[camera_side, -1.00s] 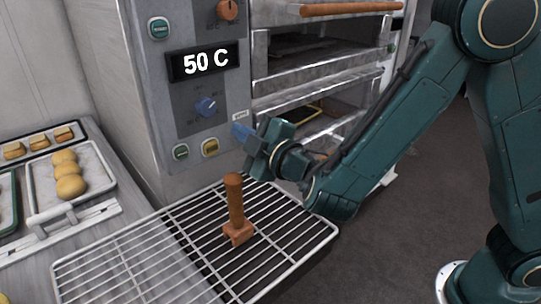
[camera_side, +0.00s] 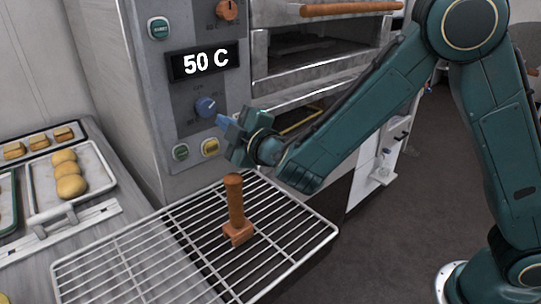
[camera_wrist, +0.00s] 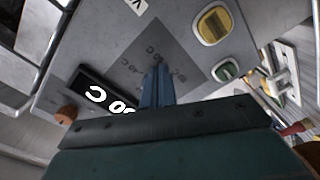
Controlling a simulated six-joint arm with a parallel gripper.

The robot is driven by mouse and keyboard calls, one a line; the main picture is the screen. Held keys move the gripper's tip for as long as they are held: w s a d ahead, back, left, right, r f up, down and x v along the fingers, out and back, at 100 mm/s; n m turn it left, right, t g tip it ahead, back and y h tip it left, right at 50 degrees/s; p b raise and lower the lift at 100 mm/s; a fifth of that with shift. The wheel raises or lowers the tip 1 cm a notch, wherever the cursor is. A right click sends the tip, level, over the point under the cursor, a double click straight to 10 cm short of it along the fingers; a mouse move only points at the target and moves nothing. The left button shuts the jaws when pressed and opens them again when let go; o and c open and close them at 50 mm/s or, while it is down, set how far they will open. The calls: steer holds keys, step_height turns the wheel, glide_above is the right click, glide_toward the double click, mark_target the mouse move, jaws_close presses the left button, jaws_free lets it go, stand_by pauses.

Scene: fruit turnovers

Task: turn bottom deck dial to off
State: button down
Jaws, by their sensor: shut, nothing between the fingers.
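The blue dial (camera_side: 205,106) is the lower of two dials on the grey oven panel, under a display (camera_side: 203,62) reading 50 C. Its exact setting is too small to read. My gripper (camera_side: 221,119) is shut and empty, its blue fingertips just right of and slightly below the dial in the side view. Whether they touch it I cannot tell. In the wrist view, the shut fingers (camera_wrist: 157,86) point at the dial's dark label plate (camera_wrist: 165,62) and hide the dial.
An orange dial (camera_side: 228,10) sits above the display; green (camera_side: 181,152) and yellow (camera_side: 210,146) buttons sit below the blue dial. A wire rack (camera_side: 130,262) with an upright wooden-handled tool (camera_side: 235,205) lies below my gripper. Trays of pastries (camera_side: 85,165) are at left.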

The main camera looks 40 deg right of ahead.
steer(key=shift+w, duration=0.65)
steer(key=shift+a+r, duration=0.2)
steer(key=shift+r, duration=0.1)
stand_by(0.6)
steer(key=shift+d+r, duration=0.45)
steer(key=shift+r, duration=0.3)
steer(key=shift+d+f, duration=0.1)
steer(key=shift+d, duration=0.05)
stand_by(0.4)
steer(key=shift+d+f, duration=0.15)
steer(key=shift+d, duration=0.15)
steer(key=s, duration=0.6)
stand_by(0.5)
